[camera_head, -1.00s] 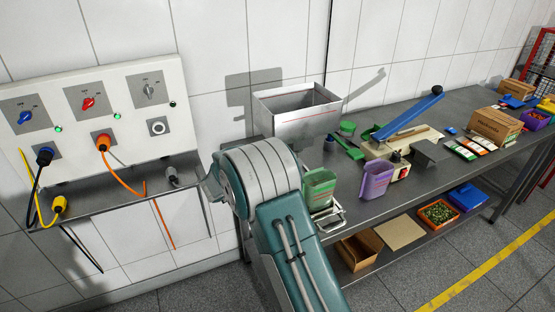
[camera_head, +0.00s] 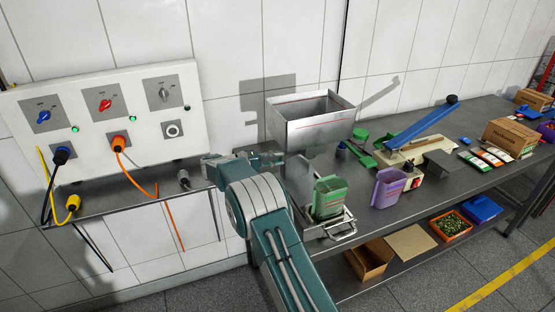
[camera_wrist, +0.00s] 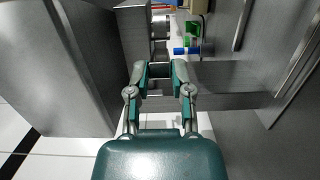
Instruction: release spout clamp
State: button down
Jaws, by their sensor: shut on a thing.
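The steel hopper (camera_head: 312,134) with a red line inside stands at the back left of the bench. My gripper (camera_head: 280,157) is low beside the hopper's left side, partly hidden by its own arm. In the wrist view my gripper (camera_wrist: 159,70) points in between grey metal surfaces. Its two fingers are close together, shut on a small grey part between the tips, which I take to be the spout clamp. The clamp's shape and the spout are mostly hidden by the fingers and the hopper.
A green container (camera_head: 328,197) sits in a metal tray (camera_head: 340,232) at the bench's front. A purple container (camera_head: 388,187) and a sealer with a blue lever (camera_head: 420,125) stand to the right. A control panel (camera_head: 105,115) with cables is at the left.

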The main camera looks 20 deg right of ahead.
jog(key=shift+f, duration=0.3)
jog(key=c, duration=0.5)
grip_release()
jog(key=shift+w, duration=0.15)
jog(key=shift+r, duration=0.1)
jog(key=shift+a, duration=0.1)
jog(key=a, duration=0.4)
jog(key=w+a, duration=0.1)
jog(key=a, duration=0.7)
jog(key=shift+w, duration=0.25)
